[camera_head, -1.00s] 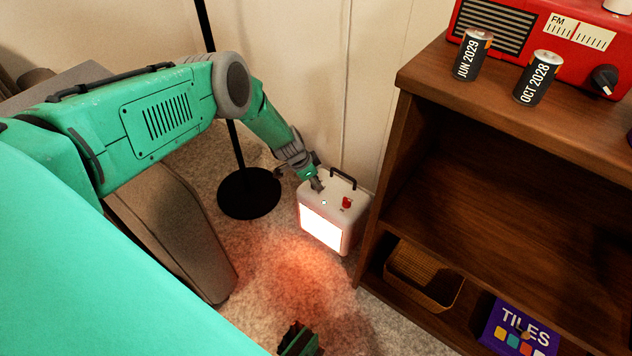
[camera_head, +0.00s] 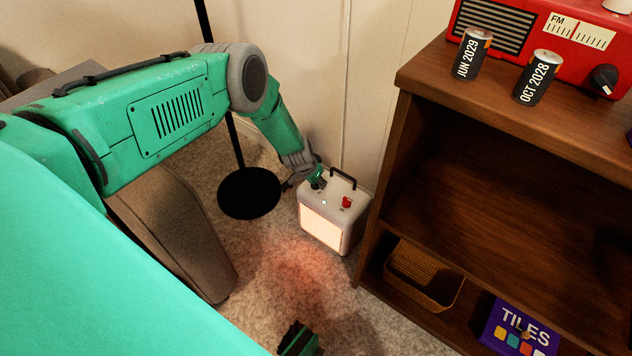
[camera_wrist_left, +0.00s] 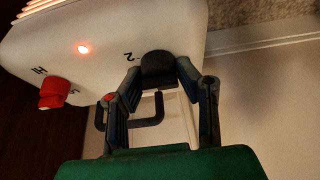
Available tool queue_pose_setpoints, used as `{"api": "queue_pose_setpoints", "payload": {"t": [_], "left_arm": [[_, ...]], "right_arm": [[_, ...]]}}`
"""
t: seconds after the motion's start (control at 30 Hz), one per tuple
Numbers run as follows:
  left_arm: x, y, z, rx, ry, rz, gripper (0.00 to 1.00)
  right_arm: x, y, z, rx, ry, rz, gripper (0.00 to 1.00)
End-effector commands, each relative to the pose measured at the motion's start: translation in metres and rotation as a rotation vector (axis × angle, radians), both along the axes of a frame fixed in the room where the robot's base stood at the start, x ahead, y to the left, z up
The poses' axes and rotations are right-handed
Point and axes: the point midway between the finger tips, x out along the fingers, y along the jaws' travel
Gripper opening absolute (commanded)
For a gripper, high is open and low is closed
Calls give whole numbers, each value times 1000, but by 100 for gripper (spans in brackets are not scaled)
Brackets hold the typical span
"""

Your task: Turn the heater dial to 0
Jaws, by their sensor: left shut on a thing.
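The white heater (camera_head: 351,224) stands on the carpet beside the shelf, its front panel (camera_head: 320,229) glowing pale orange. My left gripper (camera_head: 318,184) reaches down to its top. In the left wrist view, my left gripper (camera_wrist_left: 159,74) is shut on the black heater dial (camera_wrist_left: 158,66), one finger on each side. A "2" mark shows beside the dial; other marks around it are hidden. A red knob (camera_wrist_left: 53,94) with an "HI" mark and a lit orange lamp (camera_wrist_left: 83,49) are on the same face. A green and dark part, probably my right gripper (camera_head: 299,340), shows at the bottom edge.
The heater's black handle (camera_head: 343,177) rises just behind my left gripper. A black lamp stand base (camera_head: 249,194) is to the left. The wooden shelf (camera_head: 480,130) is close on the right, with a basket (camera_head: 424,274) below. Carpet in front is clear.

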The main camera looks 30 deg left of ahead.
Motion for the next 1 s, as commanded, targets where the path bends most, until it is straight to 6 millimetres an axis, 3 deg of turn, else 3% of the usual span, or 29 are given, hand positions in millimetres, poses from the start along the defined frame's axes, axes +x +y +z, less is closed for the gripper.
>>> {"api": "queue_pose_setpoints", "payload": {"t": [1.0], "left_arm": [[2, -3, 1, 2, -3, 956, 0]], "right_arm": [[0, 0, 0, 0, 0, 0, 0]]}}
